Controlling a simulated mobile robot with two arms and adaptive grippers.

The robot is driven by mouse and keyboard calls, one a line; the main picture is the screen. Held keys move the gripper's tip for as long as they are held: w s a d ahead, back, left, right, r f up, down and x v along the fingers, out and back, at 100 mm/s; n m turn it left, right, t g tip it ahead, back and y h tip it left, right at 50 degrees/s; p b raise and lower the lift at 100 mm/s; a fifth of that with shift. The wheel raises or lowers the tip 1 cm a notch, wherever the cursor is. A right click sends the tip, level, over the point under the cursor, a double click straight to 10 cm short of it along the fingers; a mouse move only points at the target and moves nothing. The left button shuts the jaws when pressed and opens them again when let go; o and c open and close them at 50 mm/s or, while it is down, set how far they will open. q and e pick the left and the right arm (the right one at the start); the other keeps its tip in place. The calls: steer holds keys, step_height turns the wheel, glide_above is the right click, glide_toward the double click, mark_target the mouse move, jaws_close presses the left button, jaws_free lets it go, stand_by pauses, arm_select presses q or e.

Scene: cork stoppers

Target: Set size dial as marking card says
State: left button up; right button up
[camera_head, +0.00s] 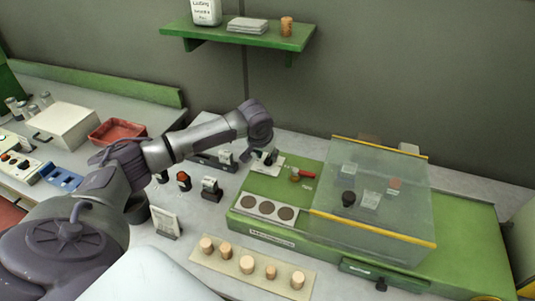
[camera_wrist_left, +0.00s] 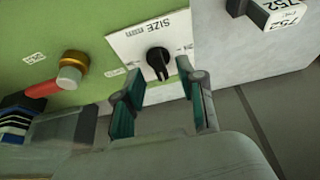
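The size dial (camera_wrist_left: 158,62) is a black knob on a white plate marked "SIZE mm" on the green machine in the left wrist view. In the head view its plate (camera_head: 279,166) shows partly behind my left gripper (camera_head: 266,156). In the left wrist view my left gripper (camera_wrist_left: 152,86) is open, its two fingertips apart on either side just short of the knob. I cannot tell whether they touch it. A small white standing card (camera_head: 166,222) on the bench may be the marking card; its writing is too small to read. My right gripper is not in view.
A red-handled part (camera_head: 302,174) lies beside the dial on the machine. A clear cover (camera_head: 385,190) with yellow edges stands to the right. Several corks stand on a board (camera_head: 225,265) in front. A number block reading 752 (camera_wrist_left: 282,12) is near the dial.

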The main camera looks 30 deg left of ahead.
arm_select(q)
steer(key=shift+x, duration=0.85)
steer(key=shift+c, duration=0.4)
steer(key=shift+r, duration=0.1)
jaws_close()
